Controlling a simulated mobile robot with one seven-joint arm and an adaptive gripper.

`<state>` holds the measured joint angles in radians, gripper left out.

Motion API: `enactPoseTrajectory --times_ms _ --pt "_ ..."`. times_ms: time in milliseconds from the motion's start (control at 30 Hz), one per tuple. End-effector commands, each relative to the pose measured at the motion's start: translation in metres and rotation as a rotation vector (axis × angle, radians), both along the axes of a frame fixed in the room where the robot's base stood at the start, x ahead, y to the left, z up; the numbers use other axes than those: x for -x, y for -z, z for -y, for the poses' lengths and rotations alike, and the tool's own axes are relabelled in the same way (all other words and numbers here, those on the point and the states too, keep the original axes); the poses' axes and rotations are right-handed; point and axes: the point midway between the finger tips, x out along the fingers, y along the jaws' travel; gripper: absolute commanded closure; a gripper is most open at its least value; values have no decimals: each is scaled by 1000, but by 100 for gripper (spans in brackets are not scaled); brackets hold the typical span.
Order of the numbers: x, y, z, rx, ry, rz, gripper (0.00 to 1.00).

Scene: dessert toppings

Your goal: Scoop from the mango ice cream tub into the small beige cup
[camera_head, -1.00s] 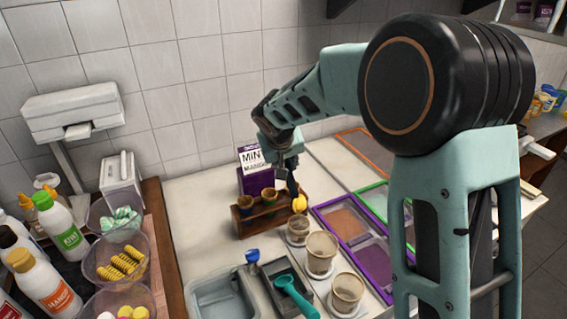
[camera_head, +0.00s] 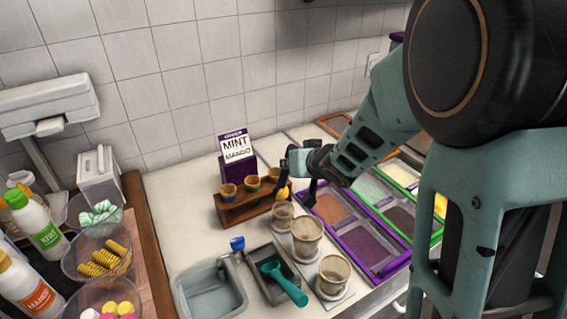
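Three beige cups stand in a row on the counter: a small one (camera_head: 283,216) at the back, a larger one (camera_head: 307,236) in the middle and another (camera_head: 333,274) in front. A tub with yellow contents (camera_head: 440,206), possibly the mango ice cream, sits at the right, largely hidden by my arm. My gripper (camera_head: 312,192) points down beside the right end of the wooden rack, above and right of the small cup. Its fingers are small and dark, so I cannot tell whether they hold anything. A yellow rounded thing (camera_head: 284,192) shows at the rack's right end.
A teal scoop (camera_head: 285,283) lies in a dark tray beside a sink (camera_head: 212,292). Purple-framed tubs (camera_head: 365,245) lie right of the cups. Bottles and bowls fill the left.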

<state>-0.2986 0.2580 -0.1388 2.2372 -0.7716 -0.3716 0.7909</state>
Motion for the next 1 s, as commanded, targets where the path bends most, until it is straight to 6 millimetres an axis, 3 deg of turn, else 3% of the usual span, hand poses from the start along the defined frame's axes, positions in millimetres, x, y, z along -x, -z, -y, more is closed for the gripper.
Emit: enactPoseTrajectory --times_ms 33,533,1000 --pt "1 9 5 -23 2 14 100" --pt "17 31 38 -272 2 134 100" --pt "22 42 45 -349 -1 172 100"
